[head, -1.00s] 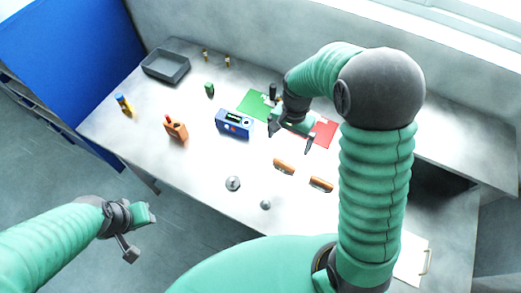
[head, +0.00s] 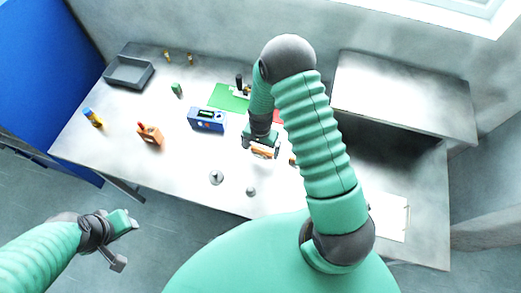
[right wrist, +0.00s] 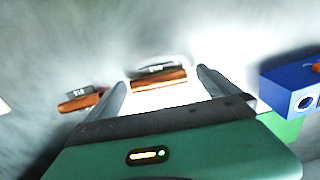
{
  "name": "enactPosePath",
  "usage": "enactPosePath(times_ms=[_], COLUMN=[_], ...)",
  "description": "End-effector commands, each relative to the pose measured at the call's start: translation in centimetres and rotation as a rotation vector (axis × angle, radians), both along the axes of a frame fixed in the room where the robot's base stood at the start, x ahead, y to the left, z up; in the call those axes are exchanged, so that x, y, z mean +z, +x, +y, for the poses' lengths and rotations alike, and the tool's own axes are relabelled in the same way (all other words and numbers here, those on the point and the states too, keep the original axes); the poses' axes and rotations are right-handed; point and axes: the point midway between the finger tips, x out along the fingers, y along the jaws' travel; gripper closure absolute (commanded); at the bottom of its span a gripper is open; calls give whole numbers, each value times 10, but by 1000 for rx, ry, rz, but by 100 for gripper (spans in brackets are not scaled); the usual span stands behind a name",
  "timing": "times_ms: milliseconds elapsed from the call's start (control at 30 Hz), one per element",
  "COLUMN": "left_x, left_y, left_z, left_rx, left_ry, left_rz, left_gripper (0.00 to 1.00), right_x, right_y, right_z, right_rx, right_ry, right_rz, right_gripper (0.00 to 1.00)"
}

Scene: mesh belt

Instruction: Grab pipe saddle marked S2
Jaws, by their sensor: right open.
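Two orange-brown pipe saddles lie on the grey table. One saddle (head: 263,152) is right at my right gripper (head: 260,143) in the head view. In the right wrist view this saddle (right wrist: 158,80) lies between the two spread fingertips, with a dark marked strip along it that I cannot read. My right gripper is open and holds nothing. The other saddle (right wrist: 82,101) lies left of the fingers there, with a label too small to read surely; in the head view my arm mostly hides it. My left gripper (head: 122,242) hangs empty-looking off the table's front left.
A blue box (head: 207,119) stands left of my right gripper, also in the right wrist view (right wrist: 290,88). A green mat (head: 228,97) lies behind. Two grey knobs (head: 216,177) are in front. An orange block (head: 150,135) and grey tray (head: 129,72) are left.

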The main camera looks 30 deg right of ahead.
Motion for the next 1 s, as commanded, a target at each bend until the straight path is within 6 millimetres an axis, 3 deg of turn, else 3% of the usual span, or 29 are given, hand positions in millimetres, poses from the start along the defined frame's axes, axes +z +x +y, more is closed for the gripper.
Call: enactPosePath(times_ms=[100,267,800,1000], left_x=[2,1,1,1], left_y=[0,0,0,0], left_z=[0,0,0,0], left_rx=[0,-1,0,0], left_ry=[0,0,0,0], left_rz=[1,1,1,1], left_gripper=[64,64,64,64], right_x=[-10,-11,-10,-10], right_y=[0,1,1,1], right_z=[-1,-2,-1,-1], right_rx=[-1,-1,-1,-1], right_ry=[1,1,-1,0], right_rz=[2,1,1,0], right_gripper=[0,0,68,68])
